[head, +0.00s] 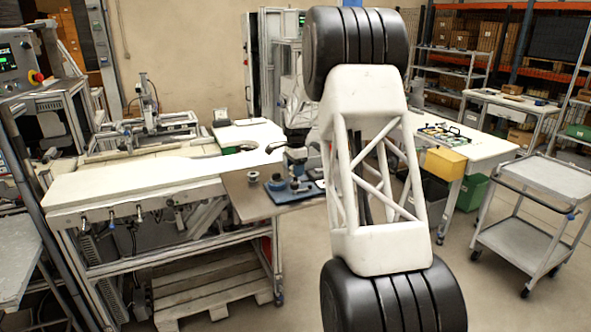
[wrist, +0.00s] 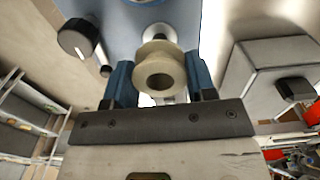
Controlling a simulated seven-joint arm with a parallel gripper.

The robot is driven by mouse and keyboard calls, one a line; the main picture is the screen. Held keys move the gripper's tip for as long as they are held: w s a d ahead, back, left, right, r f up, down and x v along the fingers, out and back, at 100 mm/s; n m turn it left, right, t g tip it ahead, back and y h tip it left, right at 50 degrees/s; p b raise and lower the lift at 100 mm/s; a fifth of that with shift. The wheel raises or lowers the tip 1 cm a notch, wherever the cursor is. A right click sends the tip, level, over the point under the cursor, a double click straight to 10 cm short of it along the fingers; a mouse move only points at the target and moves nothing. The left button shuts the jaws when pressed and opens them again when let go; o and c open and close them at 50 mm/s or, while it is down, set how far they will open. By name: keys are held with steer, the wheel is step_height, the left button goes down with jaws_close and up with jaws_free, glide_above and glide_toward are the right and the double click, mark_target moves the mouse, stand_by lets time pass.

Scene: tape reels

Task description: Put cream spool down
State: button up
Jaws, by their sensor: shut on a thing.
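The cream spool (wrist: 161,76) is held between the blue fingers of my gripper (wrist: 158,64) in the wrist view. Its open bore faces the camera, and both fingers close on its sides. In the head view my gripper (head: 297,158) is small, above the right end of the workbench near a blue tray (head: 303,193). The spool in it cannot be made out clearly there. A small pale grey spool (head: 253,177) stands on the bench left of the tray.
Blue and dark round parts (head: 276,182) are on the tray. The workbench (head: 140,180) has a long bare pale top to the left. A yellow bin (head: 446,161) hangs from the right table. A grey trolley (head: 525,215) stands at right. A dark knob (wrist: 74,41) shows in the wrist view.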

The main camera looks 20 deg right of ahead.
steer(key=shift+f, duration=0.65)
steer(key=o, duration=0.9)
steer(key=shift+r, duration=0.2)
step_height(320, 180, up, 13)
stand_by(0.5)
steer(key=shift+f, duration=0.1)
stand_by(0.5)
